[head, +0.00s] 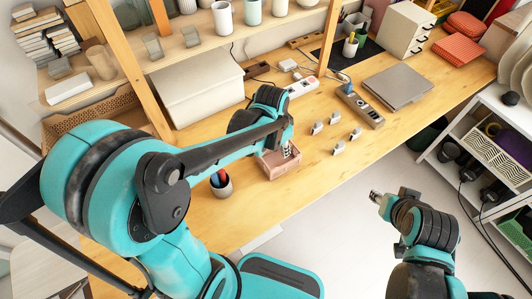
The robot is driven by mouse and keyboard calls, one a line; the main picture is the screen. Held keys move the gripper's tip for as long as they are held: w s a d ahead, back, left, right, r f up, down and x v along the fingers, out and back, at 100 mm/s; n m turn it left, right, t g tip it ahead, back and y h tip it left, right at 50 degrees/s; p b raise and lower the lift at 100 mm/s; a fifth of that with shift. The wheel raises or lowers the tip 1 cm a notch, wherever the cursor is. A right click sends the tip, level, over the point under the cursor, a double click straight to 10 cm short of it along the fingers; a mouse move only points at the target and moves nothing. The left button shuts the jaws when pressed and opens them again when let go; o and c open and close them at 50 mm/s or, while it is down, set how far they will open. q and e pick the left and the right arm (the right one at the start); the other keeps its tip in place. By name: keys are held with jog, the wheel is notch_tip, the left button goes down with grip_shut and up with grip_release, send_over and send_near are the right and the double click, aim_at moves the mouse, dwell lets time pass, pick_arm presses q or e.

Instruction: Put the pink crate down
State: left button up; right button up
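The pink crate (283,172) is low over the wooden table near its front edge, in the middle of the head view. It looks level; I cannot tell whether its bottom touches the table. My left gripper (287,152) reaches down to the crate's back right side and appears shut on its wall. The arm hides part of the crate's back left. My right gripper (376,197) is over the floor, in front of the table and away from the crate. Its fingers are too small to read.
A dark cup (222,187) with coloured items stands just left of the crate. A white box (197,88) sits at the back left.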

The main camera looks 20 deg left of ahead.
pick_arm(q)
jog(key=s+a+r+n+t, duration=0.2)
jog(key=s+r+n, duration=0.1)
jog(key=s+r, duration=0.1)
jog(key=s+a+r+n+t+y, duration=0.1)
jog(key=s+a+r+n+t, duration=0.1)
jog(key=s, duration=0.5)
jog(key=shift+s+a+r+n+t, duration=0.2)
jog(key=shift+a+r+n+t, duration=0.3)
jog(key=shift+r+n, duration=0.6)
jog(key=shift+d+r, duration=0.1)
jog(key=shift+r, duration=0.1)
